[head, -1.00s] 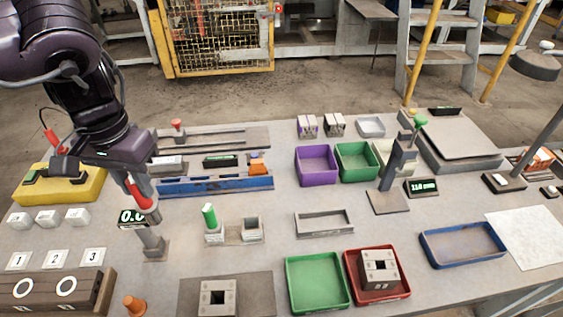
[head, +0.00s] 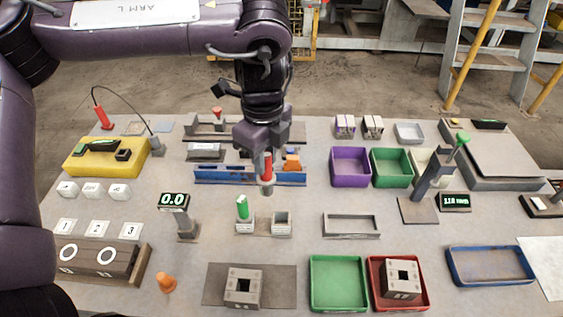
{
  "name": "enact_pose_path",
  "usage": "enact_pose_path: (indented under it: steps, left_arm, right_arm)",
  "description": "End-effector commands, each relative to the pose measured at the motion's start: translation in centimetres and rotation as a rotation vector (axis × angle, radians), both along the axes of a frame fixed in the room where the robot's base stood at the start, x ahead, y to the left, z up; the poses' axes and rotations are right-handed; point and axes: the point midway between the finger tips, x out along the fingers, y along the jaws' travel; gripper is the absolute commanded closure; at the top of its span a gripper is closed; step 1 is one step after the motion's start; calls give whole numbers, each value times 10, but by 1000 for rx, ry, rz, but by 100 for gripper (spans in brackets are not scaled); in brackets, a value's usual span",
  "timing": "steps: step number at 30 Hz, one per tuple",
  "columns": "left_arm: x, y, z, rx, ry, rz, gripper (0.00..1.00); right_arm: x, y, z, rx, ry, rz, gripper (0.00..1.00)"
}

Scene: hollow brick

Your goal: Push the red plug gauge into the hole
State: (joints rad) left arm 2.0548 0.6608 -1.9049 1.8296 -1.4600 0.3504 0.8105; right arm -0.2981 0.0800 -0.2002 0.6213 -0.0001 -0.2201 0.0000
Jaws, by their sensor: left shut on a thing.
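The red plug gauge (head: 267,168) is upright in my left gripper (head: 266,155), which is shut on its red handle. Its grey end points down, above the table behind the gauge holder (head: 262,228). A green plug gauge (head: 242,208) stands in the holder's left socket; the right socket is empty. A hollow grey brick (head: 231,289) with a square hole in its top lies on a dark mat (head: 280,285), nearer the front than the gripper. A second hollow brick (head: 401,288) sits in the red tray (head: 424,299). My right gripper is out of view.
A display on a post (head: 174,201) stands left of the holder. An empty green tray (head: 338,283) lies between the mat and red tray. A blue rail (head: 220,176) runs behind the plug gauge. A grey open tray (head: 351,234) lies to the right.

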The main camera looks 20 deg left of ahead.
Motion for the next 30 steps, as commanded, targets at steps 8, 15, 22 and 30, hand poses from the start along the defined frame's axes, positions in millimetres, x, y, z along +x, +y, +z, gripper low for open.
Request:
enact_pose_path:
  steps: [8,15,22,30]
  left_arm:
    - [2,-11,-6,-2,9,-568,100]
    - [3,-19,-13,-4,11,-1060,100]
    - [2,-28,-19,-8,13,-1487,100]
    - [2,-32,-23,-8,12,-1741,100]
  right_arm:
    - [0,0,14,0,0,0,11]
    - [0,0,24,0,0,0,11]
    - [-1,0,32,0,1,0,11]
    - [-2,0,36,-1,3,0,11]
